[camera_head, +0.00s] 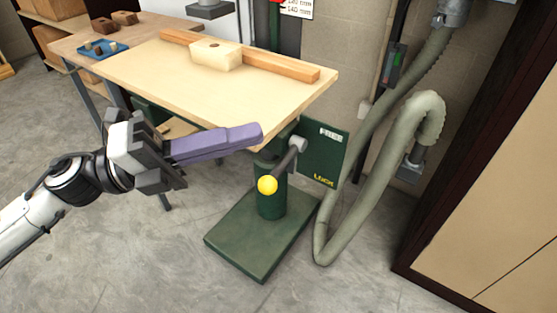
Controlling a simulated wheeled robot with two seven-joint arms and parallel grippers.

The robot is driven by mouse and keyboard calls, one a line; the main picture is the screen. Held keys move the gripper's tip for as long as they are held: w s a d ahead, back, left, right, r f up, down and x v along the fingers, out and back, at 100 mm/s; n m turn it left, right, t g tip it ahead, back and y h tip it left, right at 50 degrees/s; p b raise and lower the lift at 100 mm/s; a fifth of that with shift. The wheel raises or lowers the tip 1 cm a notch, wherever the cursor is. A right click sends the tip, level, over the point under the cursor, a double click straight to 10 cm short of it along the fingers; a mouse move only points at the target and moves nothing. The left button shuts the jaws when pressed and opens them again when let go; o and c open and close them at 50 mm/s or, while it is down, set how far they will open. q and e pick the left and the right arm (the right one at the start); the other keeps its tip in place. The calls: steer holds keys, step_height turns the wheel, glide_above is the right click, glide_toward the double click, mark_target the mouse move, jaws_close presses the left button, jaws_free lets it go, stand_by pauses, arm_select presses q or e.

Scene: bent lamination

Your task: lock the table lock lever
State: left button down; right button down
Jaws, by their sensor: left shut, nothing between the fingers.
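The table lock lever (284,165) is a grey rod on a pivot at the machine table's column, with a yellow ball knob (267,185) at its lower end. It slants down and to the left from the pivot. Beside it is a green plate (328,151) marked FREE at the top and LOCK at the bottom. My left gripper (260,133) comes in from the left, with purple fingers shut and empty. Its tips are above the knob in the picture, near the table edge; I cannot tell the exact gap in depth. My right gripper is not in view.
The pale table (190,85) carries a wooden fence (285,66) and a light block (216,54). A green base (262,235) stands on the floor below. A grey hose (347,200) hangs right of the plate, before a dark-framed cabinet (500,200).

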arm_select(q)
steer(key=w+a+f+n+t+y, duration=0.1)
steer(key=a+f+n+t+y, duration=0.1)
steer(key=a+f+n+y, duration=0.45)
steer(key=w+a+f+n+t+y, duration=0.1)
steer(key=a+f+n+t+y, duration=0.2)
steer(key=f+n, duration=0.6)
steer(key=w+a+f+n+t+y, duration=0.15)
steer(key=a+f+n+y, duration=0.35)
steer(key=f, duration=0.6)
steer(key=s+a+f+n+g+y, duration=0.3)
steer(key=s+a+f+n, duration=0.3)
steer(key=s+f, duration=0.6)
steer(key=s+d+f+n, duration=0.2)
steer(key=s+f+n, duration=0.1)
steer(key=s+f, duration=0.15)
steer(key=w+d+n, duration=0.1)
steer(key=d+n, duration=0.3)
steer(key=d, duration=0.8)
steer(key=shift+r+n+h, duration=0.2)
steer(key=shift+n+h, duration=0.15)
steer(key=shift+h, duration=0.1)
steer(key=shift+w+d, duration=0.15)
